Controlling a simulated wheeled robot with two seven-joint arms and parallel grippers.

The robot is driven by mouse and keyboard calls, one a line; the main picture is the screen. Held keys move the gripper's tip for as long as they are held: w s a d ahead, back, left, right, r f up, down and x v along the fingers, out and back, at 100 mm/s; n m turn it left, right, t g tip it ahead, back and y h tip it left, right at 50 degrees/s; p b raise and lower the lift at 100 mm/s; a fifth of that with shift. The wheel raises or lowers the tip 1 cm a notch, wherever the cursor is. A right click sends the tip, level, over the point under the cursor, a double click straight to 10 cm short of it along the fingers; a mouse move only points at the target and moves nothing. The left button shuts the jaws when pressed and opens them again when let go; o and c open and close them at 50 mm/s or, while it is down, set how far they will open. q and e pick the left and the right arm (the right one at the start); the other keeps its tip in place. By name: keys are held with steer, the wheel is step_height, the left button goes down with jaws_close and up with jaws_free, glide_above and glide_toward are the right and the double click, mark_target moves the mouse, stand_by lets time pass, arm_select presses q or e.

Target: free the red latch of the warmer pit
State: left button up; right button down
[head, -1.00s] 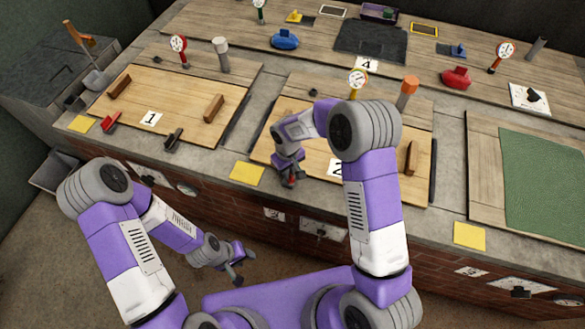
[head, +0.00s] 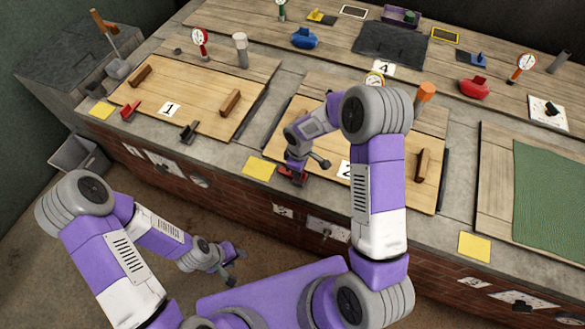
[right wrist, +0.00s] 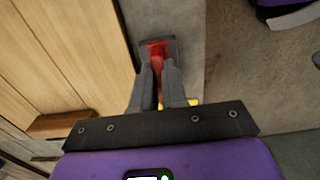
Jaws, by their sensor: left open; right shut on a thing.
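A red latch (head: 290,176) sits at the front left corner of the wooden lid (head: 412,190) marked 2. My right gripper (head: 294,172) is down at this latch, and its arm hides part of the lid. In the right wrist view the fingers (right wrist: 160,88) are shut on the red latch (right wrist: 157,55), which stands on a dark base beside the lid's edge. My left gripper (head: 232,264) is open and empty, low in front of the brick counter.
The lid marked 1 (head: 200,112) has another red latch (head: 130,110) and a dark latch (head: 190,131) along its front. Yellow cards (head: 259,166) lie on the counter's front edge.

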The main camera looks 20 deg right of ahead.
stand_by(0.4)
steer(key=c, duration=1.2)
jaws_free()
steer(key=shift+o, duration=0.2)
step_height(320, 180, up, 8)
steer(key=shift+f+p, duration=0.2)
steer(key=shift+p, duration=0.95)
steer(key=shift+f, duration=0.1)
